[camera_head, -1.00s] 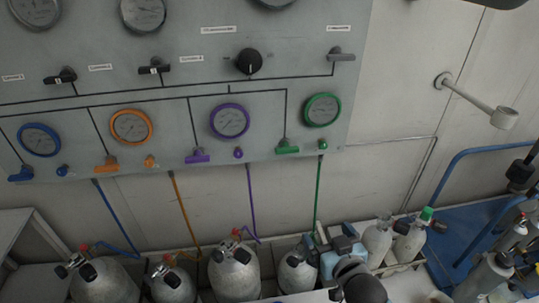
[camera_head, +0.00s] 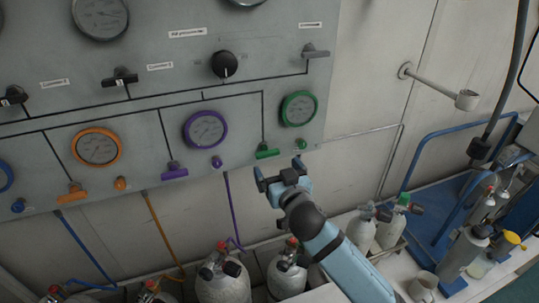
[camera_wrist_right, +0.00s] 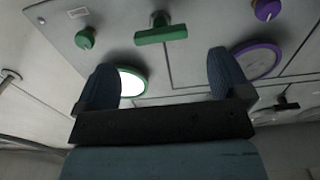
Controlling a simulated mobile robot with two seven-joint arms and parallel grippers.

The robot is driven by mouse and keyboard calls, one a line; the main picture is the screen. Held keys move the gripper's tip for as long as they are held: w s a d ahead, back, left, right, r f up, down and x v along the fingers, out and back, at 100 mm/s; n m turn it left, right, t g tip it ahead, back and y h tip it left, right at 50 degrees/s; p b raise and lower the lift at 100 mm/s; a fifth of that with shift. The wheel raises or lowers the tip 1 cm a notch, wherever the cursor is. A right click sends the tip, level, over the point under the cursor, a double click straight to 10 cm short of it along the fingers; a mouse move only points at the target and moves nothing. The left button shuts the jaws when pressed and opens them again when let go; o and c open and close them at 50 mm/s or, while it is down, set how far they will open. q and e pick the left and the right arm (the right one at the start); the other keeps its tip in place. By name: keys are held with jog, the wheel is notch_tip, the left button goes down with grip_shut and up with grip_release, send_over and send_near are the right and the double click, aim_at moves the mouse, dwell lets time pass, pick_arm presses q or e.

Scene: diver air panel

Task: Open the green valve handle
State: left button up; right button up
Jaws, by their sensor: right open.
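The green valve handle (camera_head: 267,153) sits on the lower edge of the grey panel in the head view, below and left of the green-rimmed gauge (camera_head: 299,108). A green knob (camera_head: 301,144) is to its right. My right gripper (camera_head: 279,176) is open and empty, just below the handle and apart from it. In the right wrist view the green handle (camera_wrist_right: 161,34) is a bar lying crosswise, beyond and between the two spread fingers (camera_wrist_right: 165,80). The green knob (camera_wrist_right: 85,38) shows to its left there. My left gripper is not in view.
A purple handle (camera_head: 174,171) and purple knob (camera_head: 217,162) lie left of the green handle, with an orange handle (camera_head: 73,190) further left. Grey cylinders (camera_head: 222,280) stand below the panel. A blue rail (camera_head: 425,165) is at the right.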

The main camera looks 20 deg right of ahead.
aim_at(269, 156)
jog(key=shift+w+a+p, duration=0.1)
jog(key=shift+w+p, duration=0.2)
jog(key=shift+w, duration=2.5)
jog(key=c, duration=0.9)
jog(key=shift+c, duration=0.2)
